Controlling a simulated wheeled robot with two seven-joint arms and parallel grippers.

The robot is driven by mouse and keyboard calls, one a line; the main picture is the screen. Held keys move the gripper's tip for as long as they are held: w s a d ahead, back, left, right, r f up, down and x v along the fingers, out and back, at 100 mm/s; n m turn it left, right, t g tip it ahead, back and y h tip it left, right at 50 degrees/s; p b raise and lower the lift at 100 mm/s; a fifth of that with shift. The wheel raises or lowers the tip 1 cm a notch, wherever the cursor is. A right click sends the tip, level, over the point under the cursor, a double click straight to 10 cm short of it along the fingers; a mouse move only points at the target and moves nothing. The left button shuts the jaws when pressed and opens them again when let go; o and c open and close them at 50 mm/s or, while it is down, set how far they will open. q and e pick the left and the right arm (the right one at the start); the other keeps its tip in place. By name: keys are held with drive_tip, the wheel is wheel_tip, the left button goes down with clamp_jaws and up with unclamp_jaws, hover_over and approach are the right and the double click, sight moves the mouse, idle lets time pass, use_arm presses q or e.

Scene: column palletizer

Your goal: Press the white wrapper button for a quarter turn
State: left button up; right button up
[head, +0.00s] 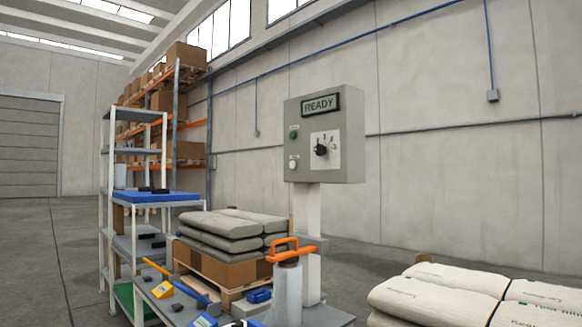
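The grey control box (352,147) stands on a pale post (307,215) right of the picture's middle in the head view. Its display (320,105) reads READY in dark letters on green. The white button (292,164) is at the lower left of the box's face, below a green button (293,135). A black rotary knob (321,150) on a white numbered plate is to the right of the buttons. Nothing touches the white button or covers it. Neither of my grippers shows in this view.
White sacks (432,290) lie at the lower right. An orange handle (290,251) stands in front of the post. A shelf with a blue top (155,197) is at left. The space before the box's face looks clear.

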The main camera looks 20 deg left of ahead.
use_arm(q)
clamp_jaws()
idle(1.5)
